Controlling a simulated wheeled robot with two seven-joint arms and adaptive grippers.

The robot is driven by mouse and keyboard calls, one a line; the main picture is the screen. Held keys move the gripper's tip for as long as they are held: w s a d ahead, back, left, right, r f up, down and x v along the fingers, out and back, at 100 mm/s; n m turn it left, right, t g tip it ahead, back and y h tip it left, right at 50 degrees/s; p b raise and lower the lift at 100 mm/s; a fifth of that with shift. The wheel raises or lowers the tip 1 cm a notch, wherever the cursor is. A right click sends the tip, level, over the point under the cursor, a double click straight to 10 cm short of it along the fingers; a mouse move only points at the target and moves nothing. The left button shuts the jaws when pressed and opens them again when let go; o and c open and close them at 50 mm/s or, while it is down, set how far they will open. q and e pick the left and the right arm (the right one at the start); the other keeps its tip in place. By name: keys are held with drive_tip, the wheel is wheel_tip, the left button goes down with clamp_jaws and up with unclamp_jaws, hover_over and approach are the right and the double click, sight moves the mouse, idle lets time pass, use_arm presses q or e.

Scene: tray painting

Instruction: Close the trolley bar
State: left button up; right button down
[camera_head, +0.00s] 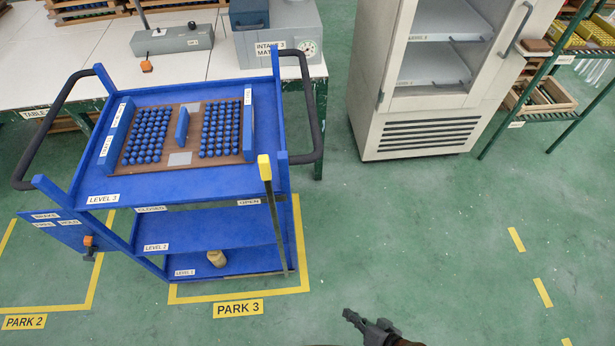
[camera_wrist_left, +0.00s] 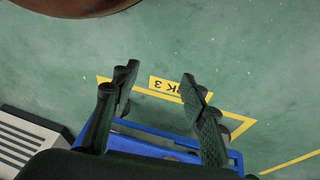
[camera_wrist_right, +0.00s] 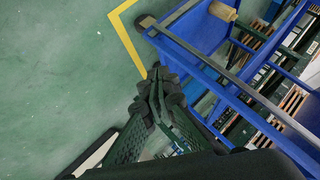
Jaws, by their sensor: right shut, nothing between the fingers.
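The trolley bar (camera_head: 276,220) is a thin dark bar with a yellow grip (camera_head: 264,168) at its top. It stands nearly upright at the front right corner of the blue trolley (camera_head: 190,184), by the OPEN label (camera_head: 249,202); the CLOSED label (camera_head: 151,209) is at the left. The bar also shows in the right wrist view (camera_wrist_right: 228,76), running diagonally. My right gripper (camera_head: 348,315) is shut and empty, right of the bar's foot and apart from it. My left gripper (camera_wrist_left: 160,85) is open and empty in the left wrist view, outside the head view.
Level 3 carries a brown tray (camera_head: 180,158) with many blue balls. A tan object (camera_head: 216,258) sits on the lowest shelf. A blue panel (camera_head: 66,231) juts out at the left. A white cabinet (camera_head: 418,135) stands at the back right. Green floor (camera_head: 420,235) is clear around my right gripper.

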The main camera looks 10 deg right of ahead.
drive_tip(key=w+a+r+m+t+y+p, duration=0.2)
drive_tip(key=w+r+p, duration=0.5)
drive_tip(key=r, duration=1)
drive_tip(key=w+a+r+m+t+y+p, duration=0.1)
drive_tip(key=w+r+m+y+p, duration=0.2)
drive_tip(key=r+p, duration=1.05)
drive_tip(key=w+a+r+m+t+y+p, duration=0.2)
drive_tip(key=w+r+p, duration=0.4)
drive_tip(key=r, duration=1.4)
use_arm(q)
drive_tip(key=s+a+r+g+y+p, duration=0.1)
drive_tip(key=s+a+r, duration=0.3)
drive_tip(key=s, duration=0.6)
drive_tip(key=s+a+r+g+y+p, duration=0.1)
drive_tip(key=s+a+r+g, duration=0.1)
drive_tip(key=s+a+r, duration=0.3)
drive_tip(key=shift+s+a+r+m+p, duration=0.3)
drive_tip(key=shift+s+a, duration=0.5)
drive_tip(key=shift+s, duration=1.55)
use_arm(e)
drive_tip(key=shift+w+a+f, duration=0.1)
drive_tip(key=shift+w+a, duration=1)
drive_tip(key=shift+a, duration=0.75)
drive_tip(key=shift+w+a+f, duration=0.15)
drive_tip(key=shift+w+a, duration=0.95)
drive_tip(key=shift+a, duration=0.75)
drive_tip(key=shift+w+a+f, duration=0.1)
drive_tip(key=shift+w+a, duration=1)
drive_tip(key=shift+a, duration=0.75)
